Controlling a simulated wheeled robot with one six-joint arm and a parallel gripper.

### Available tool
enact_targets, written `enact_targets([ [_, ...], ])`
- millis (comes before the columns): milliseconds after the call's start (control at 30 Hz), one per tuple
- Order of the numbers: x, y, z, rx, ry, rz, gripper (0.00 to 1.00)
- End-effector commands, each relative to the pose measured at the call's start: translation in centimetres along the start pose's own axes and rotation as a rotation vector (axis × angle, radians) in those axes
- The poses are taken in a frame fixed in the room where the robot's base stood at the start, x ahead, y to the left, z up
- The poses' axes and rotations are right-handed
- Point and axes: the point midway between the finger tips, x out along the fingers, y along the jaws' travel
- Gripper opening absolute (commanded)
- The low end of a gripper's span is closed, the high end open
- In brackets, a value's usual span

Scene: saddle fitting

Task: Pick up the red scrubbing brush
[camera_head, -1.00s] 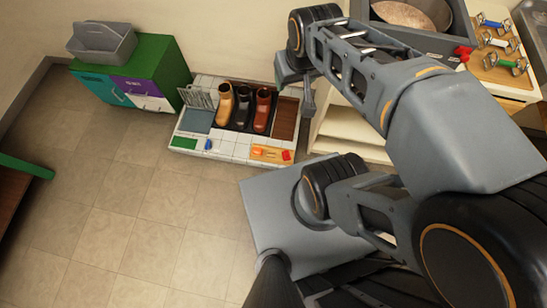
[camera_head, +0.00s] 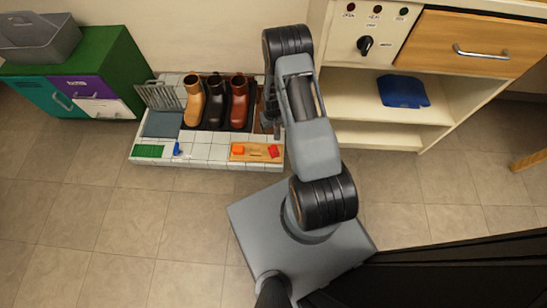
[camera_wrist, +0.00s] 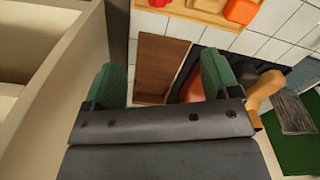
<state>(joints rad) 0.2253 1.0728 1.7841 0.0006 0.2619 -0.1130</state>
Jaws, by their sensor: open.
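The red scrubbing brush seems to be the small red piece (camera_head: 273,151) at the right end of a wooden tray (camera_head: 254,153), on the front edge of the white tiled platform. In the wrist view a red piece (camera_wrist: 159,3) is cut off by the top edge. My gripper (camera_wrist: 163,78) is open and empty, with its green-padded fingers above a brown wooden board (camera_wrist: 160,65), apart from the red piece. In the head view my arm hides most of the gripper and part of the board.
An orange item (camera_head: 237,150) shares the wooden tray. Tan, black (camera_head: 215,108) and red-brown boots stand behind. A blue item (camera_head: 178,149) and green mat (camera_head: 149,151) lie left. The counter (camera_head: 400,140), with a blue cloth (camera_head: 404,91) on its shelf, is close right. Front floor is clear.

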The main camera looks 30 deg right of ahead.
Motion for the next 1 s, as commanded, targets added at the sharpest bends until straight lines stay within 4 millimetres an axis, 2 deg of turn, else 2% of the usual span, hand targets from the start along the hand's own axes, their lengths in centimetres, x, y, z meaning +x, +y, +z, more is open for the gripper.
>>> enact_targets([
  [33,2.7,0.2,0.6,0.003,-0.01,-0.001,0.82],
  [100,4.5,0.3,1.0,0.006,-0.015,-0.001,0.82],
  [500,12.3,0.5,1.8,0.008,-0.024,-0.003,0.82],
  [700,14.5,0.4,1.8,0.008,-0.022,-0.002,0.82],
  [1000,15.8,0.4,1.8,0.008,-0.023,-0.002,0.82],
])
